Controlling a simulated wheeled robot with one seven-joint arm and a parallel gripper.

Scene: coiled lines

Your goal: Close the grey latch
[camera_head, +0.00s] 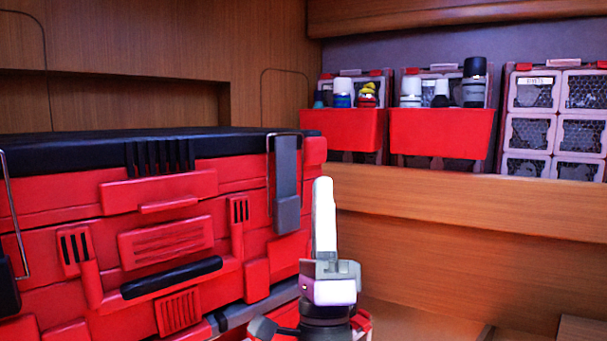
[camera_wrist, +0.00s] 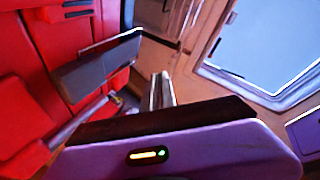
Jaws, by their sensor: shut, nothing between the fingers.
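The grey latch (camera_head: 286,184) hangs at the upper right of the red case's front in the head view, with a thin wire loop at its left side. In the wrist view the latch (camera_wrist: 97,72) is a grey plate that appears to stand out from the red front. My gripper (camera_head: 323,184) points upward with its fingers together, just right of the latch and apart from it in the picture. In the wrist view the fingertips (camera_wrist: 161,78) are to the right of the latch, with nothing held. The exact depth gap is unclear.
The red case (camera_head: 165,243) has a black lid (camera_head: 90,143) and a dark handle (camera_head: 172,277). Another wire loop (camera_head: 14,215) shows at the left edge. A wooden shelf (camera_head: 450,200) with red bins (camera_head: 441,132) stands behind at right. Space right of my gripper looks clear.

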